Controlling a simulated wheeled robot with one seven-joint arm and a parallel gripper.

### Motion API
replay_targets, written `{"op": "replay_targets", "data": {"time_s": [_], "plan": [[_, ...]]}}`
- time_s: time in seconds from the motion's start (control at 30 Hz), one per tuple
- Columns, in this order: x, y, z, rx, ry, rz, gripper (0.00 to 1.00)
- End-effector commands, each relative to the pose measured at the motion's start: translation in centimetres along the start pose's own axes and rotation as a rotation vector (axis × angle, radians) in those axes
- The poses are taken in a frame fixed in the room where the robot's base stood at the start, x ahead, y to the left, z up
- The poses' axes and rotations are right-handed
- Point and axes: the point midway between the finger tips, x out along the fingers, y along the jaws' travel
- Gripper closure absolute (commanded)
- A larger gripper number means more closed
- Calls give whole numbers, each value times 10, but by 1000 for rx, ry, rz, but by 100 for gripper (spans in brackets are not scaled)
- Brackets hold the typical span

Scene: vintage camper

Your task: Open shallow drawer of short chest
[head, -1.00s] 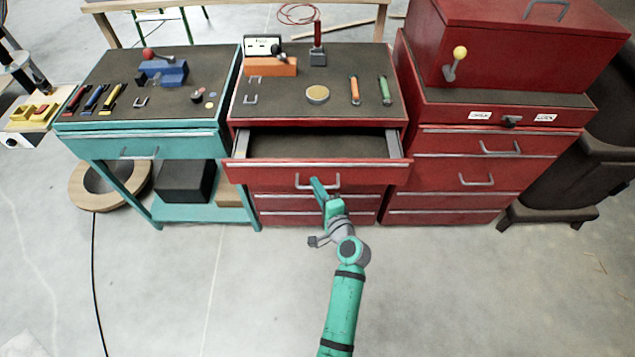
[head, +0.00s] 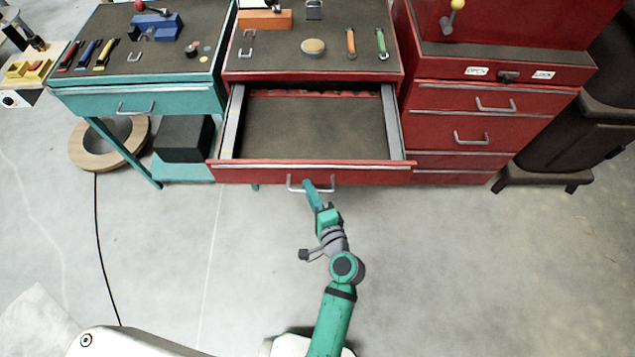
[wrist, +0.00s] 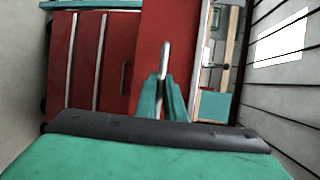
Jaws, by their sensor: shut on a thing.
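The short chest (head: 310,70) is the red middle unit with a dark mat on top. Its top shallow drawer (head: 250,174) is pulled far out toward me in the head view, and the inside with a dark liner shows empty. A metal bar handle (head: 293,186) is on its front. My gripper (head: 308,187) is at this handle, its fingers shut on the bar. In the wrist view my gripper (wrist: 163,95) has its teal fingers around the handle (wrist: 164,60), against the red drawer front (wrist: 150,35).
A teal bench (head: 140,99) stands left, and a taller red cabinet (head: 490,105) stands right. A wooden ring (head: 80,148) and a black box (head: 183,140) are low at left. The floor (head: 460,270) in front is clear. Tools lie on the chest top.

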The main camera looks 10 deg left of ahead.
Motion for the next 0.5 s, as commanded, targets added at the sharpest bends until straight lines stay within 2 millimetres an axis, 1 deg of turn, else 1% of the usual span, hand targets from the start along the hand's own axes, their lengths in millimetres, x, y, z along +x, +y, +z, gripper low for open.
{"op": "replay_targets", "data": {"time_s": [0.37, 0.4, 0.43, 0.47, 0.5], "plan": [[-1, 1, 3, 0, -5, 3, 100], [-1, 2, 3, 0, -5, 3, 84], [-1, 1, 3, 0, -5, 3, 76], [-1, 1, 3, 0, -4, 2, 72], [-1, 1, 2, 0, -4, 2, 72]]}}
